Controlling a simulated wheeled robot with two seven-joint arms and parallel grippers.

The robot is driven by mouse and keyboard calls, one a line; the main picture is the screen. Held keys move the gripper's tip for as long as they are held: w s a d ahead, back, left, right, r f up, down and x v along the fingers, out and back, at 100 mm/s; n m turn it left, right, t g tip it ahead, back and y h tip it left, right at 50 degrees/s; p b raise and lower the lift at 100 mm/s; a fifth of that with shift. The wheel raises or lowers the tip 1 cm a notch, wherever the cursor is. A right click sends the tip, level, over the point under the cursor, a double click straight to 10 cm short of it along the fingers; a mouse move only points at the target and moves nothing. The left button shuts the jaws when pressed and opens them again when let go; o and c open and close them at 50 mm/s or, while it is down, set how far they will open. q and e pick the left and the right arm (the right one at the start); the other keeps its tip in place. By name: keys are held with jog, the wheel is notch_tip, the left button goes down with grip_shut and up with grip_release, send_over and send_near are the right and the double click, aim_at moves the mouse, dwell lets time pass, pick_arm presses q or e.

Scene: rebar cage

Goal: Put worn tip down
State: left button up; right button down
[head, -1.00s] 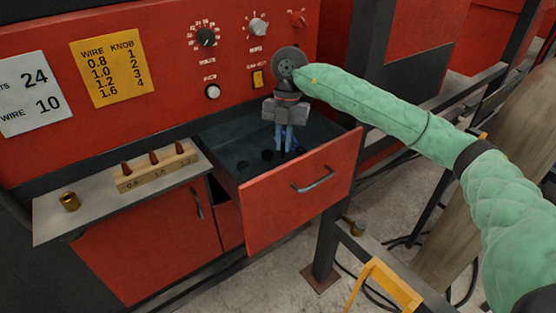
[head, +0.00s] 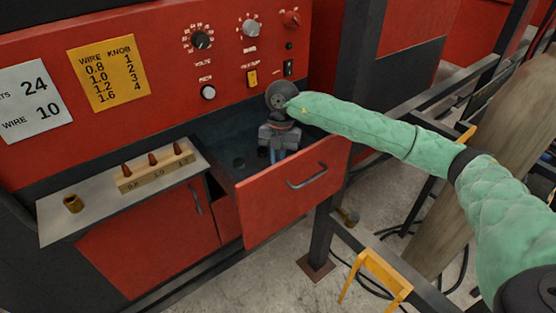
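My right gripper (head: 277,154) points down inside the open red drawer (head: 270,205). Its fingertips are low in the drawer and partly hidden behind the drawer front, so I cannot tell whether they are open or shut. No worn tip can be made out at the fingers. Three copper-brown tips stand upright in a labelled wooden rack (head: 158,171) on the grey shelf left of the drawer. My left gripper is not in view.
A dark round spot (head: 239,163) shows on the drawer floor. The red panel with knobs (head: 201,40) rises behind. A yellow stool-like frame (head: 385,272) stands on the floor at right.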

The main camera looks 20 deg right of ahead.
jog(key=shift+f, duration=0.1)
jog(key=c, duration=1.5)
grip_release()
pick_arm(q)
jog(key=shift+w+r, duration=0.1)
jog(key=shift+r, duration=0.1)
pick_arm(e)
jog(key=shift+o, duration=0.2)
jog(key=shift+r, duration=0.2)
